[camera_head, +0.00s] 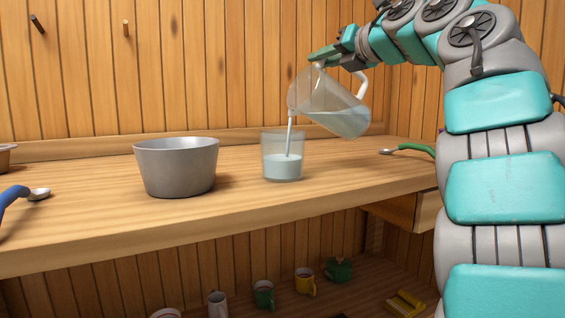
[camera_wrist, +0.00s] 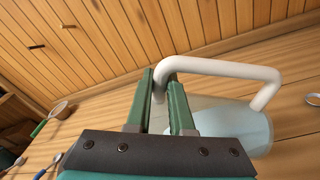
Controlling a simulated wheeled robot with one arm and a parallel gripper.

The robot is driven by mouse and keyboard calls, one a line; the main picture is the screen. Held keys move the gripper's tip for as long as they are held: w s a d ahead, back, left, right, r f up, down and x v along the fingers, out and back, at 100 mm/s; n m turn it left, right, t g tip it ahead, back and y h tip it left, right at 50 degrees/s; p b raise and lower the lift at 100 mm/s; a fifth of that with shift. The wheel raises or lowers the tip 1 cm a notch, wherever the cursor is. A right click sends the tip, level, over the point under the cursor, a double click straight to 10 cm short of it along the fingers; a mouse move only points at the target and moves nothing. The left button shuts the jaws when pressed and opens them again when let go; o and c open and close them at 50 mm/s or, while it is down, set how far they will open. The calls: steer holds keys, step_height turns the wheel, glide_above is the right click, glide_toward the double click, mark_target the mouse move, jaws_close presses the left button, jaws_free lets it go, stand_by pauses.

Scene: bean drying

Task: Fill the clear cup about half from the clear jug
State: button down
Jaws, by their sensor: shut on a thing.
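The clear jug (camera_head: 332,104) is tilted with its mouth toward the left, above and right of the cup, with pale liquid inside. A thin stream runs from it down into the clear cup (camera_head: 282,142). The cup stands upright on the wooden counter, and pale liquid fills roughly its lower half. My gripper (camera_head: 318,60) is shut on the jug's white handle. In the wrist view the green fingers (camera_wrist: 168,88) are around the handle (camera_wrist: 225,67), and the jug's body (camera_wrist: 235,125) lies behind them, partly hidden by the gripper.
A grey metal bowl (camera_head: 176,167) stands left of the cup. A green-handled spoon (camera_head: 415,149) lies at the right and a blue-handled one (camera_head: 20,196) at the far left. Below, a shelf holds several mugs (camera_head: 264,295). The counter (camera_head: 330,185) in front of the cup is clear.

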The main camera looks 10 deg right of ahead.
steer(key=shift+s+a+r+n, duration=0.15)
steer(key=shift+a+r+n, duration=0.15)
steer(key=shift+a+n, duration=0.1)
steer(key=shift+d+f+m, duration=0.2)
steer(key=shift+d+m, duration=0.1)
steer(key=shift+d, duration=0.05)
steer(key=shift+w+d+f+m+p, duration=0.35)
steer(key=shift+d+f+m+p, duration=0.15)
steer(key=shift+d+m, duration=0.15)
steer(key=shift+r, duration=0.1)
stand_by(1.3)
